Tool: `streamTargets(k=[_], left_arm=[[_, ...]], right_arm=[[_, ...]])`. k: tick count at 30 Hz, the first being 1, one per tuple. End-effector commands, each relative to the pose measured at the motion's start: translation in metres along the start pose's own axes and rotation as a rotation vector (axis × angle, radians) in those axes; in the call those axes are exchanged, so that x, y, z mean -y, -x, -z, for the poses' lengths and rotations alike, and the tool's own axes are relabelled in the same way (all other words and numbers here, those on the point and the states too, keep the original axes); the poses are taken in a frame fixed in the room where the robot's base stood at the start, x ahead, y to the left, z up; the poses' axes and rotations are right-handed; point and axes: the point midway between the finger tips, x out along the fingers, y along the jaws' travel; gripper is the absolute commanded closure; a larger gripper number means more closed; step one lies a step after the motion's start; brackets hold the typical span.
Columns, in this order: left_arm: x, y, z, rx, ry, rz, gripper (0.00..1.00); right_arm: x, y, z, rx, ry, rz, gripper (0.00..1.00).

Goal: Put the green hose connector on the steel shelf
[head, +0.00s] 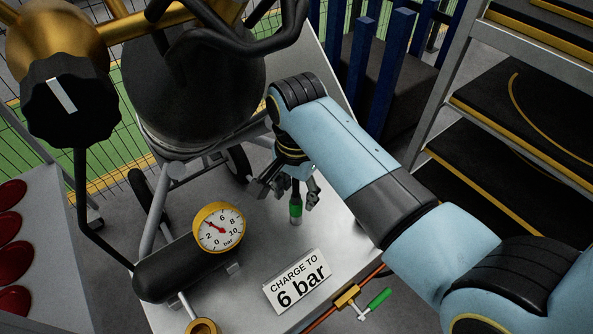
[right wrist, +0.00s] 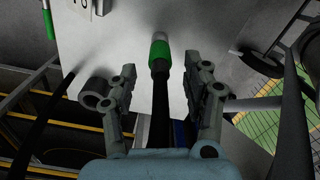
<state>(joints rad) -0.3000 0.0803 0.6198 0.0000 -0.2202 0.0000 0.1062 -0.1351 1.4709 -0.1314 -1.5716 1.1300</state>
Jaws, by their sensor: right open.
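The green hose connector (head: 296,210) has a green band, a pale tip and a black stem. It shows over a pale grey steel surface (head: 250,260), which may be the steel shelf; whether it touches that surface I cannot tell. My right gripper (head: 289,194) is open above it. In the right wrist view the connector (right wrist: 160,52) lies ahead of my right gripper (right wrist: 161,72), with its black stem running back between the spread fingers. Neither finger visibly touches it. My left gripper is not in view.
On the grey surface stand a pressure gauge (head: 218,228) and a "CHARGE TO 6 bar" sign (head: 297,281). A valve with a green handle (head: 379,299) is at the front edge. A dark tank (head: 195,85) stands behind. A rack with black, yellow-edged shelves (head: 530,105) is at right.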

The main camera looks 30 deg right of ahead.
Motion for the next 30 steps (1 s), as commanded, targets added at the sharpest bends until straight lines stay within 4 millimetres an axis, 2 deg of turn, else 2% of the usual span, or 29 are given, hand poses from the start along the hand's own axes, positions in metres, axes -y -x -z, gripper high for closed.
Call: streamTargets(k=[1,6,12,30], left_arm=[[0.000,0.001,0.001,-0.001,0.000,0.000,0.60],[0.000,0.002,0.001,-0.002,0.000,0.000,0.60],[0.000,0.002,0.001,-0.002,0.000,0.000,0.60],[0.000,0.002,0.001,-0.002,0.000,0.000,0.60]], right_arm=[[0.001,0.013,0.000,-0.001,0.000,0.005,0.51],[0.000,0.048,0.000,0.000,-0.001,0.003,0.51],[0.000,0.071,0.000,0.000,0.000,0.001,0.51],[0.000,0.074,0.000,0.000,0.000,0.000,0.51]])
